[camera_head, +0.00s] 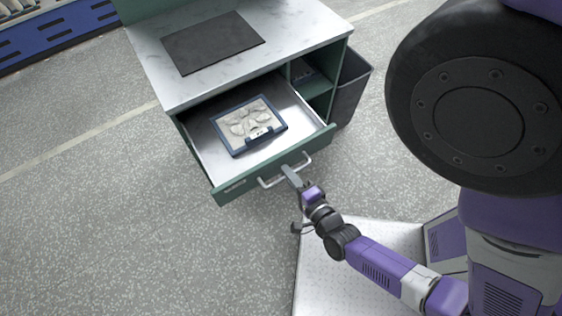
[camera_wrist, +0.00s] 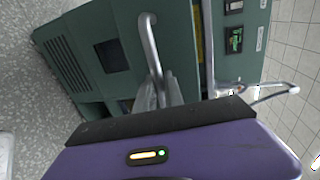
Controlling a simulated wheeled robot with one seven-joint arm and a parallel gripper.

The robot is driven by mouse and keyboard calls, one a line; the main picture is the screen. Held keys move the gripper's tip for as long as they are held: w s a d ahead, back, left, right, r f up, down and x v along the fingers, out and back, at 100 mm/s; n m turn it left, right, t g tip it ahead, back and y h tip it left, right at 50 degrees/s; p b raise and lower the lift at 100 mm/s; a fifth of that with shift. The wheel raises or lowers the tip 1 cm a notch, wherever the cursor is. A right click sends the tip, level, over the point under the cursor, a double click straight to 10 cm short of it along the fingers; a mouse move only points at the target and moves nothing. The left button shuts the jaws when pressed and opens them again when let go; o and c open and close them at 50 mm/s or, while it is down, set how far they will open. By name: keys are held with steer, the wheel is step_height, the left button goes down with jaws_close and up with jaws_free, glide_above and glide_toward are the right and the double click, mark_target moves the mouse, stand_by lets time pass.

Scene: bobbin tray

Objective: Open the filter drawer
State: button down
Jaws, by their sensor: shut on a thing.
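The green-fronted drawer (camera_head: 228,187) is pulled well out of the cabinet, and its white inside shows. Its pale bar handle (camera_head: 267,183) runs along the front. My gripper (camera_head: 290,172) is shut on the handle near its middle. In the wrist view, the fingers (camera_wrist: 157,94) close around the handle bar (camera_wrist: 150,45); the purple wrist housing hides what is below. A blue-framed tray (camera_head: 233,151) with pale pieces lies flat inside the drawer.
The cabinet has a marbled worktop (camera_head: 290,32) with a dark mat (camera_head: 213,42) on it. An open green shelf (camera_head: 314,85) is right of the drawer, and a dark grey bin (camera_head: 351,85) stands beside the cabinet. The speckled floor (camera_head: 120,230) at the left is clear.

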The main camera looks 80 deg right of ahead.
steer(key=shift+s+a, duration=0.3)
steer(key=shift+a, duration=0.15)
steer(key=c, duration=1.5)
jaws_free()
steer(key=shift+o, duration=0.2)
steer(key=b+v, duration=0.1)
steer(key=v, duration=0.6)
steer(key=shift+s+a, duration=0.25)
steer(key=shift+s, duration=0.05)
